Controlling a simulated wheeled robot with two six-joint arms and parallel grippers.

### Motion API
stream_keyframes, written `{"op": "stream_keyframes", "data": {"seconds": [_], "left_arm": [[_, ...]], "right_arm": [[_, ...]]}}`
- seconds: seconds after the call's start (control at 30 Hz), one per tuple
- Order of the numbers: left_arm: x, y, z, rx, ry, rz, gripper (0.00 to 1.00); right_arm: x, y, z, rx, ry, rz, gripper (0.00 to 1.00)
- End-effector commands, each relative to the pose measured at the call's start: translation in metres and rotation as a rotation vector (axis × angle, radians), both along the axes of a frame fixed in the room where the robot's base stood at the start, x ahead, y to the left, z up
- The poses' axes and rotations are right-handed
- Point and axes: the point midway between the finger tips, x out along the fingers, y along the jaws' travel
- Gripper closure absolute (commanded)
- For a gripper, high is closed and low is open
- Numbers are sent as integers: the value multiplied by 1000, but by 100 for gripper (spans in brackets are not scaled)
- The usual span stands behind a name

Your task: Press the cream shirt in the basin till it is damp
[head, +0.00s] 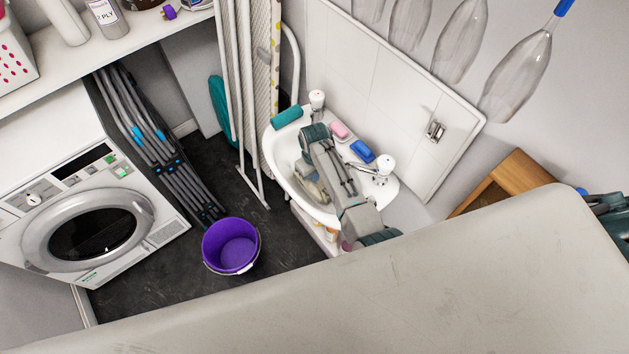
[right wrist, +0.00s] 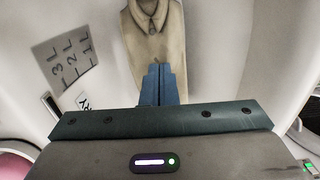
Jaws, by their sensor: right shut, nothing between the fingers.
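The white basin (head: 274,165) is fixed to the wall in the head view. The cream shirt (head: 311,186) lies inside it, partly hidden by my right arm. In the right wrist view the shirt (right wrist: 155,40) shows its collar and front above my fingers. My right gripper (right wrist: 160,80) is shut and empty, over the lower part of the shirt. I cannot tell whether the fingertips touch the cloth. The basin wall carries litre marks (right wrist: 70,62). My left gripper is not in view.
A teal item (head: 287,116), a pink bar (head: 339,130) and a blue block (head: 362,151) lie along the basin's back edge. Taps (head: 384,166) rise there. A purple bucket (head: 231,247) stands on the floor, near the dryer (head: 95,230) and folded racks (head: 160,150).

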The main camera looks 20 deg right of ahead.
Motion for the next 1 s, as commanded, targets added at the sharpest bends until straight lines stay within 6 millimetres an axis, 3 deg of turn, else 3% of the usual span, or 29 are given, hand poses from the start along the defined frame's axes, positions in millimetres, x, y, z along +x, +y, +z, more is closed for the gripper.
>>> {"op": "stream_keyframes", "data": {"seconds": [0.03,0.5,1.0], "left_arm": [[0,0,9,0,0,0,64],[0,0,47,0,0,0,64],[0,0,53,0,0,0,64]], "right_arm": [[1,0,10,0,-2,0,100],[3,0,46,-1,-7,-1,100],[4,0,82,0,-9,-1,100]]}}
